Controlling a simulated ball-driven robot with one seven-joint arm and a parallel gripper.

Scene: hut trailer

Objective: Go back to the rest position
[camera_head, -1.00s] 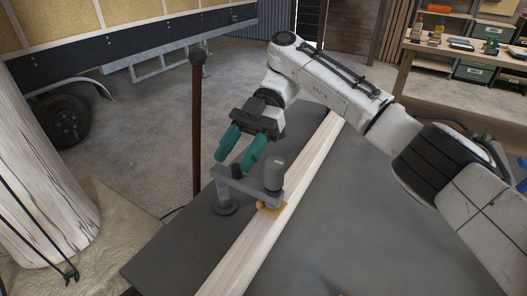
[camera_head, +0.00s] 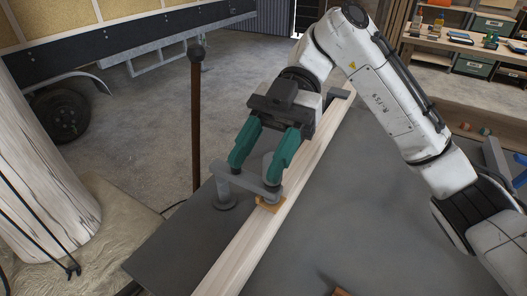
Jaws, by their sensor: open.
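My gripper (camera_head: 258,163) has two green fingers that are spread apart, and I see nothing held between them. It is over the near left part of the dark table, just above a grey clamp-like fixture (camera_head: 228,184). The right finger hides part of the fixture, so I cannot tell whether they touch. The fixture's round base stands on the table, and its other end is over a small orange-brown block (camera_head: 270,203). That block lies on a long pale wooden plank (camera_head: 238,262).
The dark table (camera_head: 370,215) is mostly bare to the right of the plank. A brown post (camera_head: 196,120) with a dark knob stands beyond the table's left edge. A large pale trunk-like column (camera_head: 35,175) is at left. Shelves with tools (camera_head: 455,42) stand at back right.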

